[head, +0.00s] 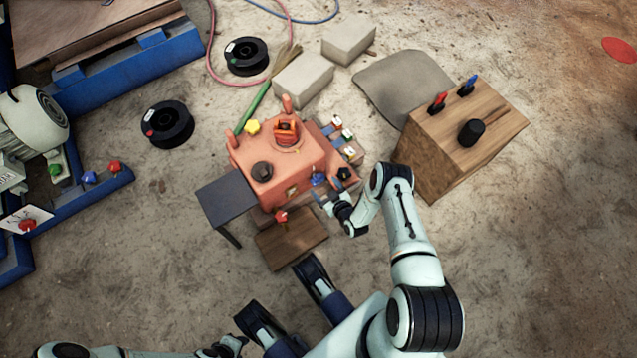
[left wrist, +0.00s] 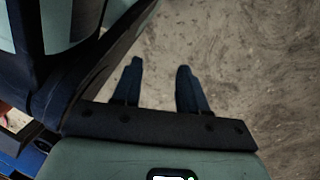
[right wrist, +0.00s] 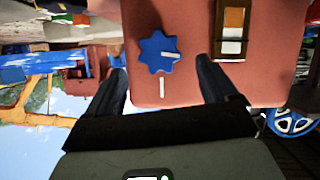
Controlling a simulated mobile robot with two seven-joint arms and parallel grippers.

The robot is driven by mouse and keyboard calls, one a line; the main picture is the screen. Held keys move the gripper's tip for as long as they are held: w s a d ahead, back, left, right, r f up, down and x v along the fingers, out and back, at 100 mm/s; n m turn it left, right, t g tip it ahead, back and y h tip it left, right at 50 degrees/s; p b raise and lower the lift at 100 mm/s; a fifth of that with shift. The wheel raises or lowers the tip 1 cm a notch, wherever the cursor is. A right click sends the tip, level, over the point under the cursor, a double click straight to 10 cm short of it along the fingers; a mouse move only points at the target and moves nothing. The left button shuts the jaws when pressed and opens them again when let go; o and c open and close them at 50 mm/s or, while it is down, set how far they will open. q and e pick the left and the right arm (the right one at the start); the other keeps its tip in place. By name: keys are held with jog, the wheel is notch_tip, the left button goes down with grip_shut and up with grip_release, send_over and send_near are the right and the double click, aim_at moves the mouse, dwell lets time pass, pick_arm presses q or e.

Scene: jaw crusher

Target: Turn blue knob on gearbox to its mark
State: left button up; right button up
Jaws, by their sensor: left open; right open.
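The orange-red gearbox (head: 300,150) stands on the ground in the middle of the head view. Its blue knob (head: 318,180) is on the side facing my right gripper (head: 328,202). In the right wrist view the blue star-shaped knob (right wrist: 155,48) carries a white pointer line aimed right. A white mark (right wrist: 162,88) is on the housing below the knob, so pointer and mark are not aligned. My right gripper (right wrist: 162,78) is open, its fingers either side of the mark and the knob just beyond the tips. My left gripper (left wrist: 158,66) is open and empty above bare ground.
A black knob (head: 262,171), a yellow knob (head: 252,127) and a red part (head: 286,131) are on the gearbox. A dark side table (head: 226,198) adjoins it. A wooden box (head: 460,135) with knobs stands to the right. Cable spools (head: 167,124) lie left.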

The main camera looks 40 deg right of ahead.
aim_at(319, 181)
jog(key=b+x, duration=0.1)
jog(key=x, duration=0.4)
jog(key=shift+b, duration=0.3)
pick_arm(q)
jog(key=shift+g, duration=0.7)
jog(key=s, duration=0.1)
jog(key=s+f, duration=0.2)
jog(key=s, duration=0.1)
jog(key=shift+a, duration=0.25)
pick_arm(e)
jog(key=shift+s, duration=0.1)
jog(key=c, duration=1.1)
jog(key=shift+o, duration=0.2)
